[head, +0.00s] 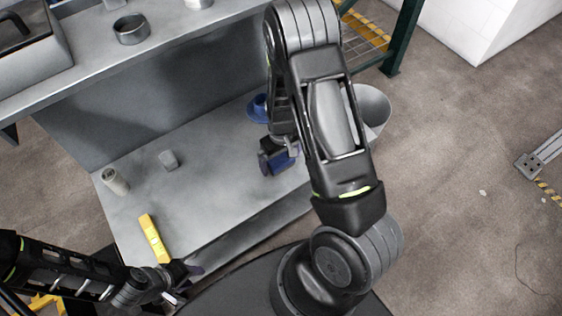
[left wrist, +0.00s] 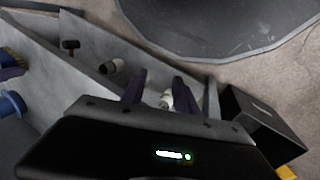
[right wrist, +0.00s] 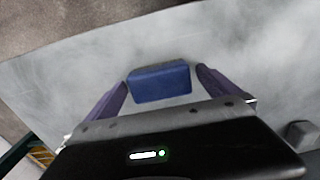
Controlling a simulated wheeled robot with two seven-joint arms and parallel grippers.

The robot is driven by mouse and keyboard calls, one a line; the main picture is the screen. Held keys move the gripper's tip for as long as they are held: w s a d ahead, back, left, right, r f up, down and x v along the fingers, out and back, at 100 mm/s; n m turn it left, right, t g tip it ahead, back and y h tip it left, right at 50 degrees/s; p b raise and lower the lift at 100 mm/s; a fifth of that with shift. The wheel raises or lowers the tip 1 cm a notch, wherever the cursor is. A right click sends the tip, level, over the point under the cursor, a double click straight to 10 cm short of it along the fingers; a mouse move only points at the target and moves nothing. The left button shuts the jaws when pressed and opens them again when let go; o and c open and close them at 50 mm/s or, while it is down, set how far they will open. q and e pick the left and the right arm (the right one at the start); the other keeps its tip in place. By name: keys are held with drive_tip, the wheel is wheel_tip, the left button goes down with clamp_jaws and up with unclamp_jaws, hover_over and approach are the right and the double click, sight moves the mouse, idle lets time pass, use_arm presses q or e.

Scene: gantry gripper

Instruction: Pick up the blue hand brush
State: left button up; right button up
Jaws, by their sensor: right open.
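The blue hand brush (head: 283,163) is on the lower grey shelf, and only a blue block-like part of it shows in the head view. In the right wrist view the blue brush (right wrist: 160,83) lies between the two purple fingers of my right gripper (right wrist: 160,88). The fingers are spread, with a gap visible on both sides of the blue part. My right gripper (head: 277,158) hides part of the brush in the head view. My left gripper (head: 186,277) is at the lower left, away from the brush. Its fingers (left wrist: 158,80) are apart in the left wrist view.
A blue round object with a brim (head: 258,108) stands behind my right gripper. A yellow level (head: 154,239), a pale can (head: 115,181) and a small grey block (head: 169,160) are on the shelf's left part. A pale bin (head: 373,110) stands right. The shelf's middle is clear.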

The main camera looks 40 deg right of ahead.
sight(281, 159)
drive_tip(key=shift+c, duration=0.2)
drive_tip(key=c, duration=1.4)
wheel_tip(281, 159, up, 10)
drive_tip(key=shift+r+p, duration=0.1)
drive_tip(key=shift+p, duration=1.1)
